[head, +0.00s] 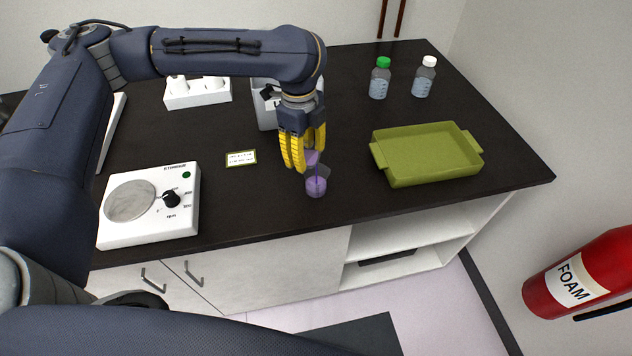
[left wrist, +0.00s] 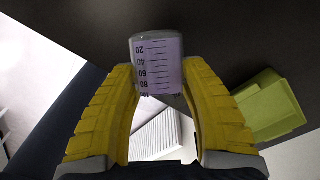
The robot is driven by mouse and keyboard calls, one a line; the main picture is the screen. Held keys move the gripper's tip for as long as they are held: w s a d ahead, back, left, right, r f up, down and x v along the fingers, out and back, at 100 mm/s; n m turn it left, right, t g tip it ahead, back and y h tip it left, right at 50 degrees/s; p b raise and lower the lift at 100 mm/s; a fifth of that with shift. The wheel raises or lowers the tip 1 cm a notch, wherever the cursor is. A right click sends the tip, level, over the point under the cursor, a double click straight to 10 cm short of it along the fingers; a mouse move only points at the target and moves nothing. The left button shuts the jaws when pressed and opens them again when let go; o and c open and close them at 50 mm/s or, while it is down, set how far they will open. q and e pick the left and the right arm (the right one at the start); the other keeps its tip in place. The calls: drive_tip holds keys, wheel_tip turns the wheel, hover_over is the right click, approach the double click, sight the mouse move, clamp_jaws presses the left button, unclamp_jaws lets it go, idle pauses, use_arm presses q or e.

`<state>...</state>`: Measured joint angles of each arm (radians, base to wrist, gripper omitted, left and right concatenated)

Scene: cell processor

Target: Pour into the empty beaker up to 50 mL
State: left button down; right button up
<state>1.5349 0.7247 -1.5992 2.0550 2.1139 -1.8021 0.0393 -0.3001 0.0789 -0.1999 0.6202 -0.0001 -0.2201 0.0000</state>
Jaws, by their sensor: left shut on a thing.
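My left gripper (head: 304,158) is shut on a clear beaker (head: 313,158) with purple liquid in it. In the left wrist view the held beaker (left wrist: 158,62) shows black graduation marks between my yellow fingers (left wrist: 157,92). My right gripper is not in view.
A green tray (head: 388,179) sits to the right. Two bottles, green-capped (head: 380,80) and white-capped (head: 424,78), stand behind it. A white stirrer plate (head: 184,221) with a dial is at left, a small label card (head: 241,158) between. A grey device (head: 266,107) stands behind my gripper.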

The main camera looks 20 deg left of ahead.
use_arm(q)
drive_tip(key=shift+y, duration=0.3)
idle(0.7)
drive_tip(key=shift+a+h, duration=0.15)
drive_tip(key=shift+h, duration=0.65)
drive_tip(key=h, duration=0.1)
drive_tip(key=r+g+h, duration=0.1)
drive_tip(key=shift+a+h, duration=0.1)
drive_tip(key=shift+h, duration=0.3)
drive_tip(key=shift+w+r+g+h, duration=0.1)
drive_tip(key=shift+r+g+h, duration=0.1)
drive_tip(key=shift+r+h, duration=0.4)
drive_tip(key=shift+r+g+h, duration=0.15)
drive_tip(key=shift+g+h, duration=0.05)
drive_tip(key=shift+h, duration=0.7)
drive_tip(key=shift+f+g+h, duration=0.25)
drive_tip(key=shift+g+h, duration=0.05)
drive_tip(key=shift+h, duration=0.4)
drive_tip(key=shift+d+f+g+h, duration=0.15)
drive_tip(key=shift+g+h, duration=0.1)
drive_tip(key=shift+h, duration=0.7)
drive_tip(key=shift+d+f+g+h, duration=0.1)
drive_tip(key=shift+g+h, duration=0.15)
drive_tip(key=shift+h, duration=0.7)
drive_tip(key=shift+r, duration=0.1)
